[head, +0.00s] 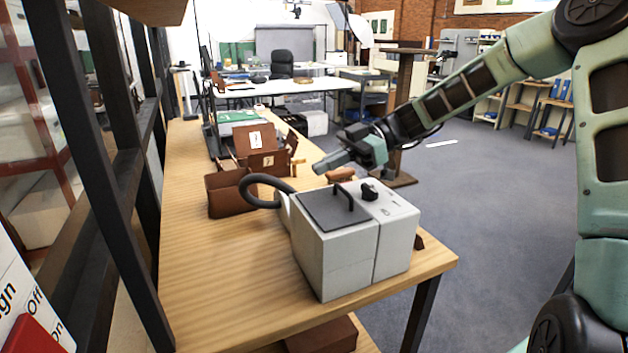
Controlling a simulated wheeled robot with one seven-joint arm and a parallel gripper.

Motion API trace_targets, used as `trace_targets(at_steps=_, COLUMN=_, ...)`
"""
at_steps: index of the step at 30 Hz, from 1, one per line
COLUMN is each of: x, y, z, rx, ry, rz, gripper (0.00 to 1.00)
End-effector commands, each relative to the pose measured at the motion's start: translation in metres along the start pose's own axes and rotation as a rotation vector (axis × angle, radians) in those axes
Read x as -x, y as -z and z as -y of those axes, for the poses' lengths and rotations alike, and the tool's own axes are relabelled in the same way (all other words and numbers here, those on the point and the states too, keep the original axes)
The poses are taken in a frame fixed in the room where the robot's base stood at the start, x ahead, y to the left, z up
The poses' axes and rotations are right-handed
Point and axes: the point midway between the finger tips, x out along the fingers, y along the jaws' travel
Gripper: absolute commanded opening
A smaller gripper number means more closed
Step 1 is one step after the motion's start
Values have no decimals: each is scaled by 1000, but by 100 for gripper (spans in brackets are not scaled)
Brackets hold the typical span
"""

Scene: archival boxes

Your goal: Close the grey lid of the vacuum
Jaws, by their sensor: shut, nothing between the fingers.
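The vacuum (337,262) is a pale grey box on the near right part of the wooden table, with a black hose (262,182) curving out on its left. Its dark grey lid (322,212) lies flat, or nearly flat, on the left half of the top; I cannot tell whether a small gap remains. A black handle (345,196) stands on the lid. A black knob (369,189) is on the right half of the top. My gripper (320,168) is shut and empty, above and behind the vacuum, apart from the lid and pointing left.
Brown boxes (228,192) stand on the table behind and left of the vacuum. A brown brush-like thing (340,174) lies behind it. A dark shelf frame (95,170) borders the table's left side. The table (215,275) is bare left of the vacuum.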

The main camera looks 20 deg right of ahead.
Motion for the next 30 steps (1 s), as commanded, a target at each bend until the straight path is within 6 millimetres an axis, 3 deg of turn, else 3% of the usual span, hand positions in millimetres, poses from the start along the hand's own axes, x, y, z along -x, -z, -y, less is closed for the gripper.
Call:
trace_targets(at_steps=7, x=12, y=-16, z=0, rx=-4, ry=3, rz=-170, gripper=0)
trace_targets(at_steps=30, x=20, y=-24, z=-1, rx=-3, ry=4, rz=-159, gripper=0)
